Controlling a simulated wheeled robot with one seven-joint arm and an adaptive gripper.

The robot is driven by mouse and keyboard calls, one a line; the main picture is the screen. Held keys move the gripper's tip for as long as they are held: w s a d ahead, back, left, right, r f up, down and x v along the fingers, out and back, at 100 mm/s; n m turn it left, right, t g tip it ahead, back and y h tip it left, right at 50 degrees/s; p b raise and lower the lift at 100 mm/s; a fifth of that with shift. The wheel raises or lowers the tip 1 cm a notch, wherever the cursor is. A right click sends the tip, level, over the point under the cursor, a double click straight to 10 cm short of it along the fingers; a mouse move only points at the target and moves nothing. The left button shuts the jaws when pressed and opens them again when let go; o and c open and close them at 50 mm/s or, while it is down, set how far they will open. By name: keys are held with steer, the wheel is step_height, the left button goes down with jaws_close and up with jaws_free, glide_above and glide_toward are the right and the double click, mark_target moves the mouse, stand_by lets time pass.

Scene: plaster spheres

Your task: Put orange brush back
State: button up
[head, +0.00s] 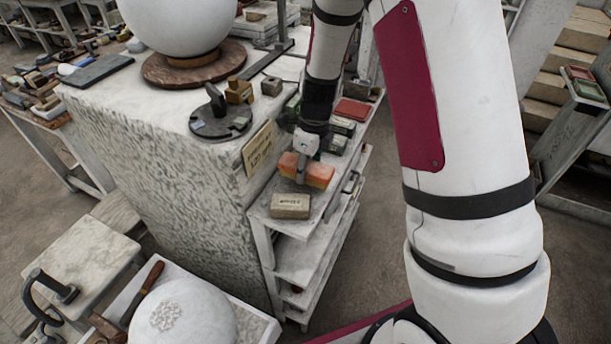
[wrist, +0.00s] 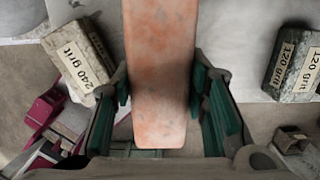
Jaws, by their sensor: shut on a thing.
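The orange brush (head: 318,174) is a worn orange block over the top of a narrow white shelf unit (head: 262,214). My gripper (head: 302,165) comes down on it from above, between the large plaster block and the unit's outer edge. In the wrist view the brush (wrist: 161,60) runs lengthwise between the two green-padded fingers, and my gripper (wrist: 162,100) is shut on it. Whether the brush touches the shelf top is hard to tell. Its underside is hidden.
A tan labelled block (head: 290,206) lies just in front of the brush. Behind are green-grey blocks (head: 342,127) and a red block (head: 352,109). The wrist view shows a 240 grit block (wrist: 80,58) at left and a 120 grit block (wrist: 292,64) at right.

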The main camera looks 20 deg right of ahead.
steer(key=shift+w+a+f+p, duration=0.15)
steer(key=shift+f+p, duration=0.2)
steer(key=shift+f, duration=1.4)
steer(key=shift+f, duration=0.15)
steer(key=o, duration=1.2)
steer(key=shift+o, duration=0.2)
